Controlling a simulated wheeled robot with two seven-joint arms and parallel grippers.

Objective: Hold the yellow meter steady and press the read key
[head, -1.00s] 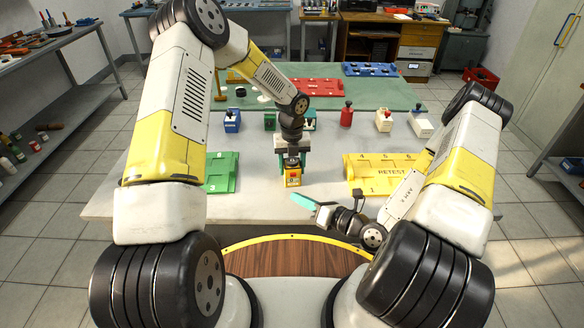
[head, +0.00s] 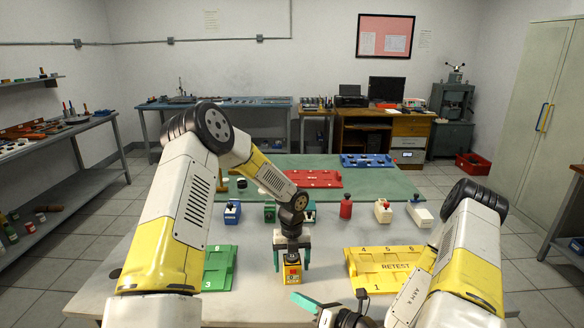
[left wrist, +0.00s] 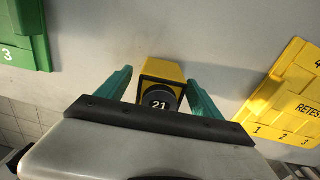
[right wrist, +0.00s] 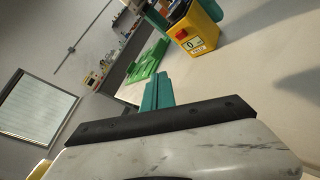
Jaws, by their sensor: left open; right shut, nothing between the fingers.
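The yellow meter (head: 292,273) stands upright near the table's front. Its top carries a round black part marked 21 in the left wrist view (left wrist: 160,101). The right wrist view shows the meter (right wrist: 198,38) with a red key (right wrist: 181,35) and a white display reading 0 on one face. My left gripper (head: 291,258) is open and points down, one teal finger on each side of the meter; the left wrist view shows gaps beside it. My right gripper (head: 300,299) is shut and empty, in front of the meter and apart from it; its fingers (right wrist: 157,92) show from the right wrist.
A yellow RETEST tray (head: 395,267) lies to the right and a green tray (head: 219,268) to the left. Behind stand a blue-based device (head: 232,213), a red bottle-like piece (head: 346,207) and white devices (head: 383,211). A red tray (head: 305,179) lies on the green mat.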

